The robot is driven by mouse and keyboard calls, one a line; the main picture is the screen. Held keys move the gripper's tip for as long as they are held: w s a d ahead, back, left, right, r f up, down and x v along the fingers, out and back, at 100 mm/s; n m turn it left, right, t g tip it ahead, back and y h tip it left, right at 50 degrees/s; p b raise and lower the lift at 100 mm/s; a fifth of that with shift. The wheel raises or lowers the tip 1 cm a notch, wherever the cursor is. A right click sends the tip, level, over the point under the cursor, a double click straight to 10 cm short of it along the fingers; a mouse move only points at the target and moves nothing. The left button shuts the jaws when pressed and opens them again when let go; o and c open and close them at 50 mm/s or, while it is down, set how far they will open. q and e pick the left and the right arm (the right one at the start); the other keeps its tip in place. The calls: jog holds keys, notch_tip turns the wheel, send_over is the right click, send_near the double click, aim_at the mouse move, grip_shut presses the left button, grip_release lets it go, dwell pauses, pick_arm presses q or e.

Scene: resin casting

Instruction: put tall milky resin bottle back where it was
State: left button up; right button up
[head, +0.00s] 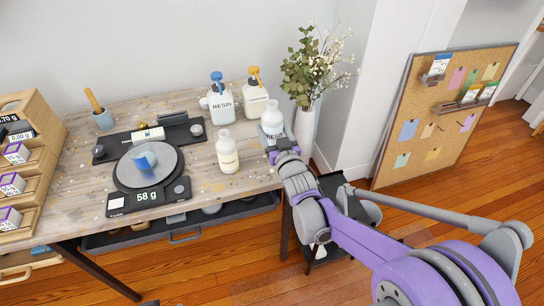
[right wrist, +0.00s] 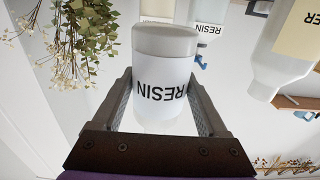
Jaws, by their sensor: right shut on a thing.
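The tall milky resin bottle (head: 272,119) is at the right end of the table, with a white label reading RESIN. My right gripper (head: 281,146) is shut on it. In the right wrist view the bottle (right wrist: 164,82) stands between the two fingers of my right gripper (right wrist: 160,105), with its label upside down in the picture. The gripper hides the bottle's lower part in the head view, so I cannot tell whether it touches the tabletop. My left gripper is not in view.
A cream-labelled bottle (head: 228,153) stands left of the held one. Blue-pump (head: 221,104) and yellow-pump (head: 254,101) bottles stand behind. A plant vase (head: 303,128) is close at right. A scale (head: 148,168) reading 58 g holds a cup. Drawers (head: 32,118) stand far left.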

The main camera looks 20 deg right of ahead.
notch_tip(320, 180, down, 8)
jog(key=shift+r+b, duration=0.25)
jog(key=shift+b, duration=0.7)
jog(key=shift+f, duration=0.2)
jog(key=o, duration=1.6)
jog(key=shift+r, duration=0.2)
